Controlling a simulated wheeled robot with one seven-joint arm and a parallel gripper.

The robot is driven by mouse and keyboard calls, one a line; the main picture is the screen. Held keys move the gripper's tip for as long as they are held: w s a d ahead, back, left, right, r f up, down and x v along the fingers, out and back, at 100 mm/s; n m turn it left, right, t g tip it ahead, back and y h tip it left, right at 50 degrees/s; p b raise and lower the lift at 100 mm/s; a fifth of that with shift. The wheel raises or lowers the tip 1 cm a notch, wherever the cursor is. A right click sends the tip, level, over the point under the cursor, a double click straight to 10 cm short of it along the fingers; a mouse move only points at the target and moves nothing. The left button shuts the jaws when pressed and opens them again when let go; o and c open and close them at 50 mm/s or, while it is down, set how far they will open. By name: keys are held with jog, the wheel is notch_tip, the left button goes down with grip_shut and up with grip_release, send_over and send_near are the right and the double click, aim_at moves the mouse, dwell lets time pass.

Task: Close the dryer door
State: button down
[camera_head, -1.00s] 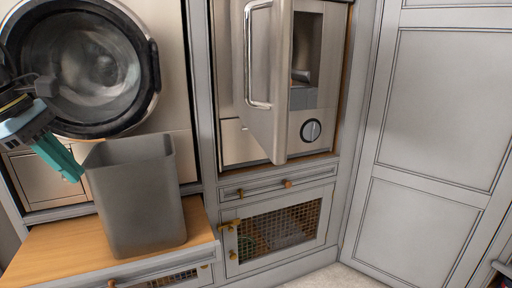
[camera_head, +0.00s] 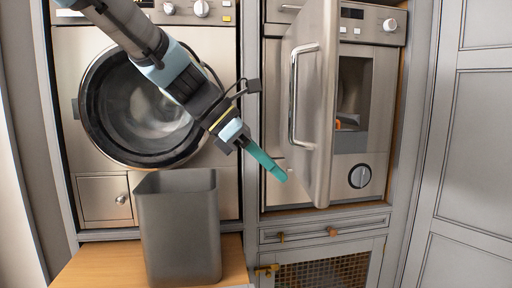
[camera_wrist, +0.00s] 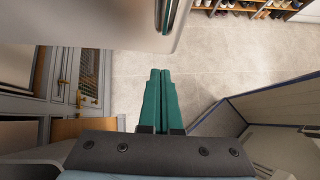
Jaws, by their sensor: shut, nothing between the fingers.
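The dryer door (camera_head: 322,110), a tall steel panel with a vertical bar handle (camera_head: 293,95), stands ajar on the right-hand appliance (camera_head: 375,145). Its cavity shows to the right of the door. My gripper (camera_head: 284,177) is shut and empty, its teal fingers pointing down and right. In the head view the fingertips are left of the door's lower part, below the handle; I cannot tell whether they touch it. In the wrist view the shut fingers (camera_wrist: 160,75) are over open floor, apart from the door panel (camera_wrist: 105,22) and its handle (camera_wrist: 168,14) at the top.
A grey bin (camera_head: 178,225) stands on a wooden ledge (camera_head: 100,268) at the lower left. The left-hand appliance has a round glass door (camera_head: 142,115). A mesh-front cabinet (camera_head: 325,270) sits below the dryer. In the wrist view, shoes on a rack (camera_wrist: 245,8) lie beyond clear floor.

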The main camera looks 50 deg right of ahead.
aim_at(312, 185)
jog(key=shift+s+d+f+p, duration=0.15)
jog(key=shift+s+d+p, duration=0.15)
jog(key=shift+s+d, duration=0.5)
jog(key=shift+s+d+f+p, duration=0.1)
jog(key=shift+s+d+p, duration=0.2)
jog(key=shift+s+d, duration=0.45)
jog(key=shift+d, duration=0.1)
